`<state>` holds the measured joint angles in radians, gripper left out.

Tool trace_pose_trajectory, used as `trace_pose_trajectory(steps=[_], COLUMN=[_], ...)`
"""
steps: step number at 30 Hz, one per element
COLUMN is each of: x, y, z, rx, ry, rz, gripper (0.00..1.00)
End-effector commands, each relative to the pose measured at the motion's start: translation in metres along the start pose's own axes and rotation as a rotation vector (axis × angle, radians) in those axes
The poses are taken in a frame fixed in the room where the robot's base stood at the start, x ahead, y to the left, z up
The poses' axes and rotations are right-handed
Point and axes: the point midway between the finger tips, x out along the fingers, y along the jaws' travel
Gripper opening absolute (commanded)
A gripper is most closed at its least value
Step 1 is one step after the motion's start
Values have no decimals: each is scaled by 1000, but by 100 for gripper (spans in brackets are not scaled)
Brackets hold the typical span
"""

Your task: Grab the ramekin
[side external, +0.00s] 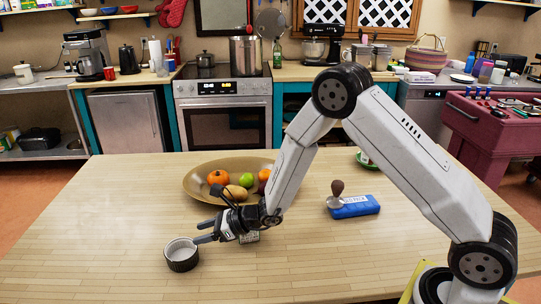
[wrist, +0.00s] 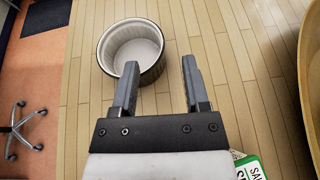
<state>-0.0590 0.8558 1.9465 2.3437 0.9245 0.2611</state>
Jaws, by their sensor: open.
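The ramekin (side external: 182,255) is a small round dish with a dark ribbed outside and a pale inside. It stands upright and looks empty on the wooden table, towards the front left in the side view. In the wrist view the ramekin (wrist: 131,50) is at the top, just beyond the left finger, whose tip overlaps its near rim. My gripper (side external: 205,232) is low over the table, just right of the ramekin. I cannot tell whether the left finger touches the ramekin.
A wide bowl of fruit (side external: 200,193) stands behind my gripper. A blue box (side external: 355,207) and a dark-handled tool (side external: 337,192) are to the right. A green-and-white packet (wrist: 250,168) lies near my gripper. The table (side external: 80,235) is clear left of the ramekin.

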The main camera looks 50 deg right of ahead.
Motion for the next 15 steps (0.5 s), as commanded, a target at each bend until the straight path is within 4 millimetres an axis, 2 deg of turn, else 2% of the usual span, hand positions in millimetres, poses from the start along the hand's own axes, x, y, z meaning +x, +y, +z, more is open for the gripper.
trace_pose_trajectory(steps=[15], x=[16], y=[1], z=[-1], rx=[-1], ry=[2], rz=[2], gripper=[59])
